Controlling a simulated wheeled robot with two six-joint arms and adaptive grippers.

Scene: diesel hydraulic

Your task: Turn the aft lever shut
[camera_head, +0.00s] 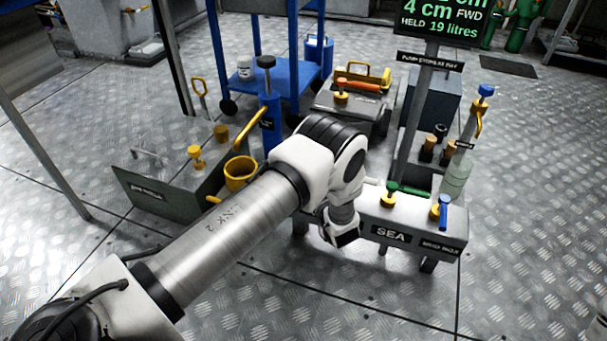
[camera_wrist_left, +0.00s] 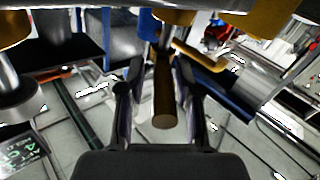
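My left gripper (camera_head: 343,234) is at the near left end of the grey box marked SEA (camera_head: 362,238), pointing down, and the arm hides what is behind it. In the left wrist view my gripper's fingers (camera_wrist_left: 156,112) stand apart on either side of a brownish, round-ended handle (camera_wrist_left: 165,98). A gap shows on the handle's left; it sits nearer the right finger. I cannot tell for sure that this is the aft lever. On the box are a green-handled lever (camera_head: 410,190) and a blue-handled lever (camera_head: 443,212). My right gripper is not in view.
A dark green box (camera_head: 150,192) with a yellow cup (camera_head: 240,173) stands at left. A blue pump with a yellow handle (camera_head: 250,128) and a blue trolley (camera_head: 275,68) stand behind. A sign post (camera_head: 413,110) rises behind the SEA box. The front right floor is clear.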

